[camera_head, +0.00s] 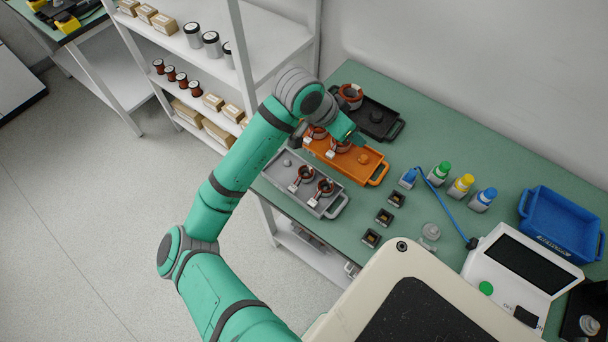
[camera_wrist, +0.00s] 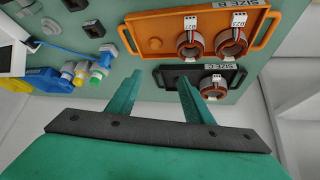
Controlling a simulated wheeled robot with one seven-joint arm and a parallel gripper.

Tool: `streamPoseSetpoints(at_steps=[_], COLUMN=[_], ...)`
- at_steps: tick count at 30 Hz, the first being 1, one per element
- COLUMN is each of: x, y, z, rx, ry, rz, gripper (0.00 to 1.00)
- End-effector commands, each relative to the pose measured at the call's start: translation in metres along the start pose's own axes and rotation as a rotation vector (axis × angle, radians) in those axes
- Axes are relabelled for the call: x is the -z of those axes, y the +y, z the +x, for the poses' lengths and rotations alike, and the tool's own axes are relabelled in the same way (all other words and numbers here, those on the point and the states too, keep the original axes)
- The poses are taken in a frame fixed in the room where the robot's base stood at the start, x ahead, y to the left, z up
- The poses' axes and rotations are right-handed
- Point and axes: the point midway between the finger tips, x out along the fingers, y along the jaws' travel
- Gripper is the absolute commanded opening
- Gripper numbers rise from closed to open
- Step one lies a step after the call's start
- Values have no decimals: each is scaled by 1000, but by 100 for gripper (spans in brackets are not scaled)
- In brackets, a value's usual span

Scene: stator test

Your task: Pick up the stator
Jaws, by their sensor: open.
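Stators, copper-coloured rings with white tags, lie in three trays. Two stators, (camera_wrist: 190,42) and (camera_wrist: 231,40), sit in the orange tray labelled SIZE B (camera_wrist: 150,20). One stator (camera_wrist: 212,87) sits in the black tray labelled SIZE C (camera_wrist: 252,80); it also shows in the head view (camera_head: 350,97). Two more stators, (camera_head: 303,176) and (camera_head: 325,187), sit in the grey tray (camera_head: 338,208). My gripper (camera_wrist: 159,78) is open and empty. In the wrist view its right finger reaches beside the black tray's stator. In the head view the arm's end partly hides the orange tray (camera_head: 378,178).
Right of the trays stand small dark blocks (camera_head: 384,217), bottles with coloured caps (camera_head: 462,186), a blue bin (camera_head: 560,226) and a white device (camera_head: 520,265). A shelf unit (camera_head: 268,50) with cans and boxes stands at the left. A wall runs behind the table.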

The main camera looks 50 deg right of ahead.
Motion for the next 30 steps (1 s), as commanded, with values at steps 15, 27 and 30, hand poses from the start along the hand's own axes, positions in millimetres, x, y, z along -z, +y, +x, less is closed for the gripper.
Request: streamPoseSetpoints(at_steps=[15, 27, 30], x=[-101, -131, -135], y=[-23, -27, -28], z=[-58, -21, -16], rx=[13, 12, 14], ry=[-594, -613, -612], rz=[124, 124, 124], gripper=[47, 47, 47])
